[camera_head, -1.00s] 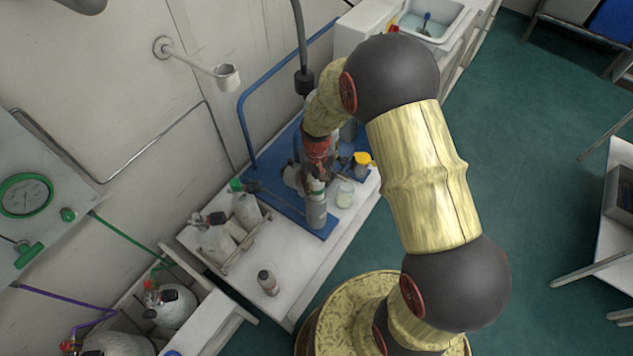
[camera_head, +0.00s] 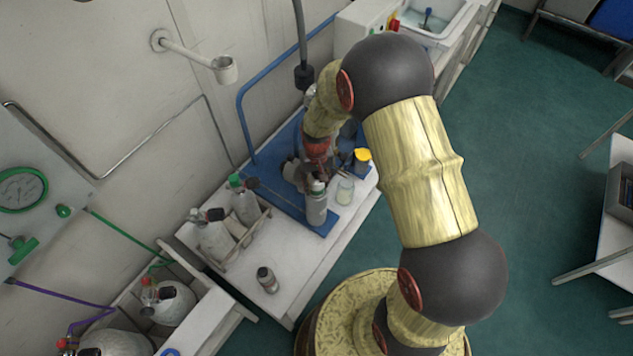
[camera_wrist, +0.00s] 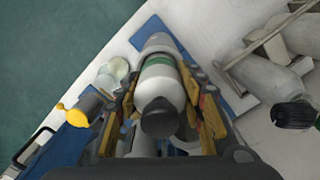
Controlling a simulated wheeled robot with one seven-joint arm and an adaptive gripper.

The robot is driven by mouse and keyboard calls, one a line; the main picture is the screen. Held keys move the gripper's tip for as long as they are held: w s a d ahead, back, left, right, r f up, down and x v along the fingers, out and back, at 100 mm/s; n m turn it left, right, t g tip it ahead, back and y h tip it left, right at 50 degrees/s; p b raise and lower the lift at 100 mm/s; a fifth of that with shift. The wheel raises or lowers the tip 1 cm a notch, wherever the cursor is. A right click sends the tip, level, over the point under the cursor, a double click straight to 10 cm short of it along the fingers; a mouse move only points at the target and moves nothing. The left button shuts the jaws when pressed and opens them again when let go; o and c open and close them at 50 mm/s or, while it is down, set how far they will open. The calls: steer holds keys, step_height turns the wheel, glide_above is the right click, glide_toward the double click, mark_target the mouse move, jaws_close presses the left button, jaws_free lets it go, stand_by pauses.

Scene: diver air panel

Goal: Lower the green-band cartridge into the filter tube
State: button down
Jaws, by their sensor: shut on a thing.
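The green-band cartridge (camera_wrist: 160,85) is white with a green ring and a dark rounded end towards the camera in the wrist view. My gripper (camera_wrist: 164,112) is shut on it, with a finger on each side. A grey cylindrical part (camera_wrist: 158,43), perhaps the filter tube, shows past the green band, in line with the cartridge. I cannot tell whether the cartridge is inside it or above it. In the head view a pale grey cylinder (camera_head: 316,209) stands upright at the blue board's near end, just below my gripper (camera_head: 317,172). The arm hides part of the grasp.
A glass jar (camera_head: 345,191) and a yellow-capped item (camera_head: 362,158) stand close on the right. A rack with grey bottles (camera_head: 244,205) is on the left. A small bottle (camera_head: 268,280) stands on the bare near bench. A blue rail (camera_head: 241,120) rises behind.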

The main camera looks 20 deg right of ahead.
mark_target(317, 173)
steer(key=shift+f+b, duration=0.8)
steer(key=shift+f, duration=0.7)
steer(key=c, duration=1.1)
jaws_free()
steer(key=shift+f, duration=0.15)
steer(key=shift+o, duration=0.2)
steer(key=shift+r, duration=0.6)
step_height(317, 173, up, 11)
steer(key=shift+f, duration=0.1)
